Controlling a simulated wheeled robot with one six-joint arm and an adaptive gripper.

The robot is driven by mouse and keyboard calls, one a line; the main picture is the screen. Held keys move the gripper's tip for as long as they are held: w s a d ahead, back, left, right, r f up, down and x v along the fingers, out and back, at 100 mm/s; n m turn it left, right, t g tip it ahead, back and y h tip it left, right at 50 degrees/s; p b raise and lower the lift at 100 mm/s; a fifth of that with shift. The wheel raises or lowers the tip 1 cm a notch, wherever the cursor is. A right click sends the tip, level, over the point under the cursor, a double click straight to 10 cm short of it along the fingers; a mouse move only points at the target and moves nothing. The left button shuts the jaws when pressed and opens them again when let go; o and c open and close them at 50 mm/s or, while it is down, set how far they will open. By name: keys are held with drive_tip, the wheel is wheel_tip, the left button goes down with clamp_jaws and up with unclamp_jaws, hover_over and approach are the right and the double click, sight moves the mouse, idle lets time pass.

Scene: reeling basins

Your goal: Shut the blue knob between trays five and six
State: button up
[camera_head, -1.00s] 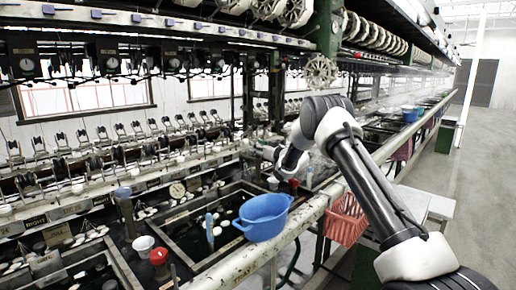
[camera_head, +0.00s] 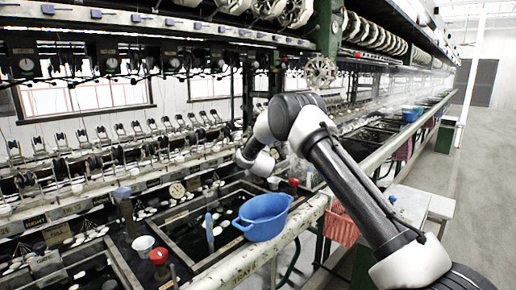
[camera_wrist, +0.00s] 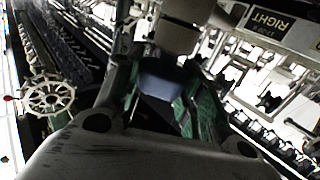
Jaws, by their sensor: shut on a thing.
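In the wrist view, my gripper (camera_wrist: 158,92) is closed around a small blue knob (camera_wrist: 168,78), with one finger on each side. A pale grey cylindrical post (camera_wrist: 180,36) adjoins the knob at its upper side in the picture. The fingers have green inner parts and partly cover the knob. In the head view, the end of my arm reaches over the far side of the basins; the fingers and the held knob cannot be made out there. I cannot read tray numbers near the knob.
A blue basin (camera_head: 264,218) sits at the front rim. A red-capped post (camera_head: 293,183), another red-topped post (camera_head: 158,257) and a blue-capped post (camera_head: 122,193) stand among the trays. A red basket (camera_head: 342,226) hangs outside the rail.

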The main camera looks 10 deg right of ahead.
drive_tip(key=shift+m+h, duration=0.3)
drive_tip(key=shift+h, duration=0.2)
drive_tip(key=o, duration=1)
drive_tip(key=s, duration=0.4)
drive_tip(key=s+a, duration=0.1)
drive_tip(key=s, duration=0.3)
drive_tip(key=s+a, duration=0.1)
drive_tip(key=s, duration=0.2)
drive_tip(key=shift+s, duration=0.4)
